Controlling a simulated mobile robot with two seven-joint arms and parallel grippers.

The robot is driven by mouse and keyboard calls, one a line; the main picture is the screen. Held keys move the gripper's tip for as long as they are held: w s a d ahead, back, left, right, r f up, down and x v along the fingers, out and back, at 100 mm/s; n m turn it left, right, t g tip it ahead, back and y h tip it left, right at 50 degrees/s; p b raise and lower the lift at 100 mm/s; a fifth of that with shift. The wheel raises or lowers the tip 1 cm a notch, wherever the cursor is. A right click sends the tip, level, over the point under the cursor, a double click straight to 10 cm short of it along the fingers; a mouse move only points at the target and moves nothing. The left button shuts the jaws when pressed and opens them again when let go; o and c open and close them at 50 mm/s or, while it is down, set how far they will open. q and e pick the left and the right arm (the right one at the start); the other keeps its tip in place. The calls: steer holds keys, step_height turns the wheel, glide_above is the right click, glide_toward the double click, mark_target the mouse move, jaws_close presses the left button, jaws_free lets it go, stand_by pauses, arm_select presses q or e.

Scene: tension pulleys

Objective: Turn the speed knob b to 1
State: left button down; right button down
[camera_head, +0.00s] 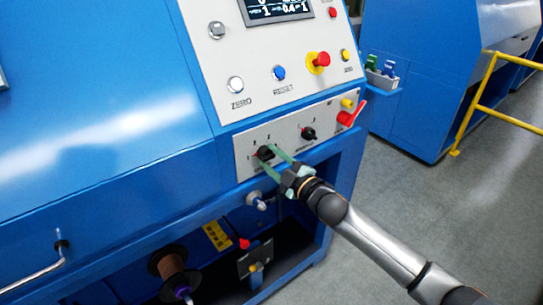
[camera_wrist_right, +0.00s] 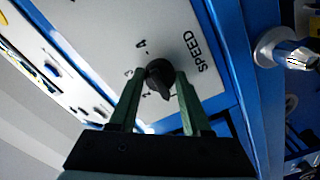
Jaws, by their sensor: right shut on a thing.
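The speed knob (camera_head: 265,153) is a black pointer knob at the left of the lower light-grey panel on the blue machine. In the right wrist view the knob (camera_wrist_right: 159,76) sits beside the printed word SPEED, with small position marks around it. Its narrow end points down and slightly right in that view; the mark there is hard to read. My right gripper (camera_head: 273,160) reaches in from the lower right. Its green fingers (camera_wrist_right: 158,88) are closed on the knob, one on each side. My left gripper is not in view.
A second black knob (camera_head: 308,133) and a red switch handle (camera_head: 352,115) are to the right on the same panel (camera_head: 240,158). Above are a red emergency button (camera_head: 322,59), a blue reset button (camera_head: 279,73) and a display (camera_head: 279,9). A round fitting (camera_head: 256,199) protrudes below.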

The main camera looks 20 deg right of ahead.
steer(key=shift+n, duration=0.5)
steer(key=shift+c, duration=1.8)
jaws_free()
steer(key=v, duration=1.2)
steer(key=shift+s, duration=0.2)
steer(key=shift+d, duration=0.1)
